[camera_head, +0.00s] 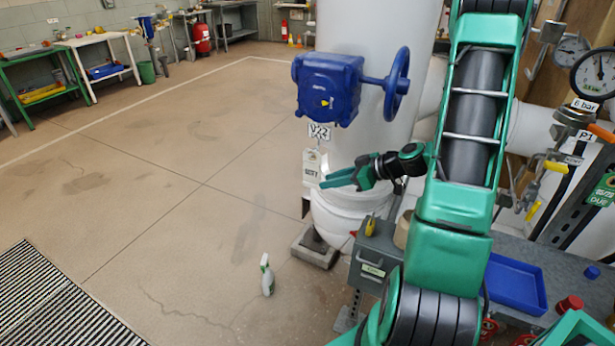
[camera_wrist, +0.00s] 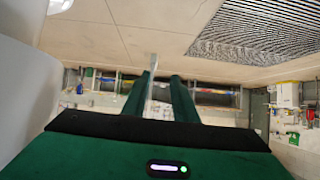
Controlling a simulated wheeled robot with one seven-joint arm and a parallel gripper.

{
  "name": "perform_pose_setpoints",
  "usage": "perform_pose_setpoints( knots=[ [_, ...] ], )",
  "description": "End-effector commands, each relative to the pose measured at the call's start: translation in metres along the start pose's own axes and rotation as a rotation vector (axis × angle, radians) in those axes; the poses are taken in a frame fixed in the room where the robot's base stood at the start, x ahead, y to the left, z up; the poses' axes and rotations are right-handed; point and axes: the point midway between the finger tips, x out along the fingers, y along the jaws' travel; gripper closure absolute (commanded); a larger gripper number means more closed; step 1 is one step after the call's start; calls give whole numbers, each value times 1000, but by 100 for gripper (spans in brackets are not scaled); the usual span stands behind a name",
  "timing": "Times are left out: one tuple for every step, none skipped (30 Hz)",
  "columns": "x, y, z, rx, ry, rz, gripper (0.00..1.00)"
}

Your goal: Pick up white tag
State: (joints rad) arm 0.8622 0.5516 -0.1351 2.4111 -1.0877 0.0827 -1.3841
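The white tag (camera_head: 312,160) hangs below the V22 label (camera_head: 319,131) under the blue valve box, with dark lettering near its bottom. My gripper (camera_head: 324,181) is at the tag's lower right in the head view, its green fingers pointing left. In the wrist view the two green fingers (camera_wrist: 162,76) stand apart with a gap between them. A thin pale strip (camera_wrist: 153,75) shows in that gap close to the left finger; it may be the tag edge-on. I cannot tell whether a finger touches it.
The blue valve box (camera_head: 327,88) with its handwheel (camera_head: 398,84) is just above, on a thick white pipe (camera_head: 352,30). A spray bottle (camera_head: 267,275) stands on the floor. A blue tray (camera_head: 515,285) lies on the bench at right. The floor at left is mostly clear.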

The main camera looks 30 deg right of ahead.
Motion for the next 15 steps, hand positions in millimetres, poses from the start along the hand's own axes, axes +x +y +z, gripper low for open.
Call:
perform_pose_setpoints(
  knots=[
    [1,7,2,-1,35,16,74],
    [1,11,2,-8,54,27,74],
    [8,6,-5,-13,85,16,74],
    [10,4,-8,-16,105,14,74],
    [12,3,-11,-17,122,12,74],
    [14,2,-14,-20,140,11,74],
    [15,2,-16,-21,152,11,74],
    [16,2,-17,-21,161,11,74],
    [17,1,-18,-22,170,11,74],
    [19,1,-20,-23,174,11,74],
    [22,1,-21,-24,177,11,74],
    [26,1,-22,-25,180,9,74],
    [31,0,-23,-25,180,8,74],
    [36,0,-24,-25,181,8,74],
    [42,-1,-25,-26,181,5,74]
  ],
)
